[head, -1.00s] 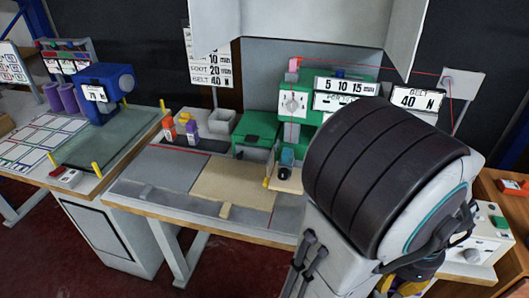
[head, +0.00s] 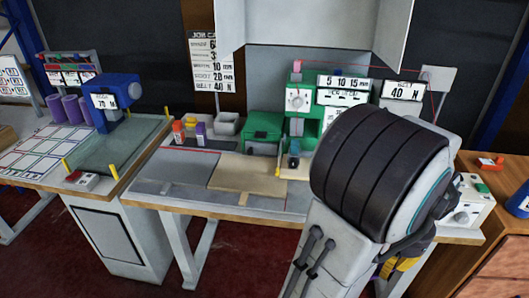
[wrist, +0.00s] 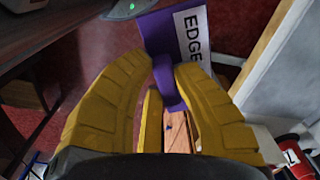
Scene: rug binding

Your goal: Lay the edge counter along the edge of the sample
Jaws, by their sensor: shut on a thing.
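My gripper (wrist: 163,85) shows in the wrist view with its yellow fingers closed around the stem of a purple edge counter (wrist: 160,38). The counter's white label reads "EDGE", and its plate extends beyond the fingertips, above the red floor. In the head view my gripper (head: 402,268) is mostly hidden behind my arm; only a bit of yellow shows at lower right. The counter cannot be made out there. A flat tan piece (head: 240,172), which looks like the sample, lies on the middle bench, left of my arm and apart from my gripper.
A green machine (head: 300,122) stands behind the tan piece, with a green box (head: 262,128) beside it. A white control box (head: 468,202) is at right. The bench's front left is fairly clear.

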